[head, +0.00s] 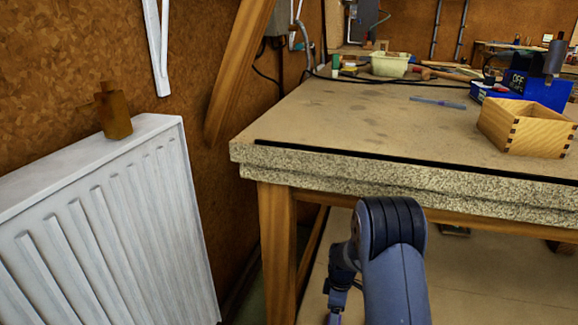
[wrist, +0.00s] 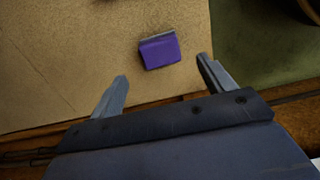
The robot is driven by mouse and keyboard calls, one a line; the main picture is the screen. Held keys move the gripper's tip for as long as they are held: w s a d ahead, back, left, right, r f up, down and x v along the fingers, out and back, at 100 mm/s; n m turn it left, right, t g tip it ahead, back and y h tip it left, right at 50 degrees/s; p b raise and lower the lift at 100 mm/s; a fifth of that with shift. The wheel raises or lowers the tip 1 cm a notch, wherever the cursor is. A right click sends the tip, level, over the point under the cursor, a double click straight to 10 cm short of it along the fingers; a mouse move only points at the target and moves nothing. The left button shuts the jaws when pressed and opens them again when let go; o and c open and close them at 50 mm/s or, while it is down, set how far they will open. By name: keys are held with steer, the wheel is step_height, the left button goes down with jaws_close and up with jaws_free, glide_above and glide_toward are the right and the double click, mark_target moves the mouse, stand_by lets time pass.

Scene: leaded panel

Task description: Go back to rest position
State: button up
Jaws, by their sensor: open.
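My gripper (wrist: 163,69) is open in the wrist view, with its two grey fingers spread apart and nothing held between them. A purple block with a grey edge (wrist: 159,51) lies on a tan board (wrist: 60,50) just beyond the fingertips and apart from them. In the head view my arm hangs low in front of the workbench (head: 350,110), and the gripper end is mostly cut off at the bottom edge.
A white radiator (head: 110,220) with a brown object (head: 115,112) on top stands at the left. The bench holds a wooden box (head: 527,127), a blue device (head: 535,92) and a pale tub (head: 390,64). A tan lower shelf (head: 480,270) lies under the bench.

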step_height(320, 180, down, 8)
steer(key=b, duration=0.3)
steer(key=shift+r, duration=0.1)
step_height(320, 180, up, 4)
steer(key=shift+r+p, duration=0.15)
steer(key=shift+p, duration=0.9)
